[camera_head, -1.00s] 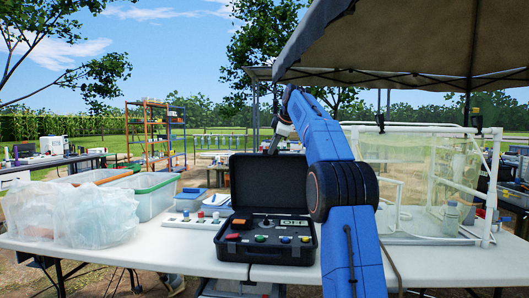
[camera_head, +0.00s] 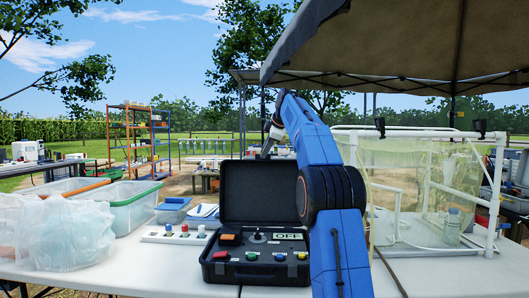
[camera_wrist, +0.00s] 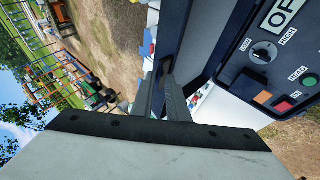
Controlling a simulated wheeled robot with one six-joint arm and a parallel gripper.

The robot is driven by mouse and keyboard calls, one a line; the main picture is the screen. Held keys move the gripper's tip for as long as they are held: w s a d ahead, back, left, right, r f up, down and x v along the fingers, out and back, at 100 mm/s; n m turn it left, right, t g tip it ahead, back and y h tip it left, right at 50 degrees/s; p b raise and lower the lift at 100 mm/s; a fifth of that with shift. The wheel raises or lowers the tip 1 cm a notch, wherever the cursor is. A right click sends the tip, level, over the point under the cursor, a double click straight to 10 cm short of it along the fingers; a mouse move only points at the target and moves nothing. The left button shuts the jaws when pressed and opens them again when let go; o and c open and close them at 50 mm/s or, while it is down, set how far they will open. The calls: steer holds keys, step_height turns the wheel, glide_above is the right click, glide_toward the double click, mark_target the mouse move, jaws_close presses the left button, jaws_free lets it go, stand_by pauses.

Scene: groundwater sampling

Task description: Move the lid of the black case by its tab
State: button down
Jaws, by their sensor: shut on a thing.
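The black case (camera_head: 257,271) stands on the white table with its lid (camera_head: 258,190) raised about upright. Its panel holds a display reading OFF, a dial and several coloured buttons. My gripper (camera_head: 266,151) is at the top edge of the lid, partly behind it. In the wrist view my gripper (camera_wrist: 168,82) is shut at the edge of the lid (camera_wrist: 201,38), beside the panel (camera_wrist: 272,65). The tab itself is hidden between the fingers.
Left of the case are a power strip (camera_head: 174,238), a bagged bin (camera_head: 60,240) and a green-rimmed tub (camera_head: 135,209). A white-framed clear enclosure (camera_head: 420,190) stands to the right. The table front left of the case is clear.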

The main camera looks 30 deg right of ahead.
steer(key=c, duration=1.9)
jaws_free()
steer(key=shift+o, duration=0.2)
steer(key=v, duration=1.7)
steer(key=shift+s, duration=0.25)
steer(key=shift+r, duration=0.15)
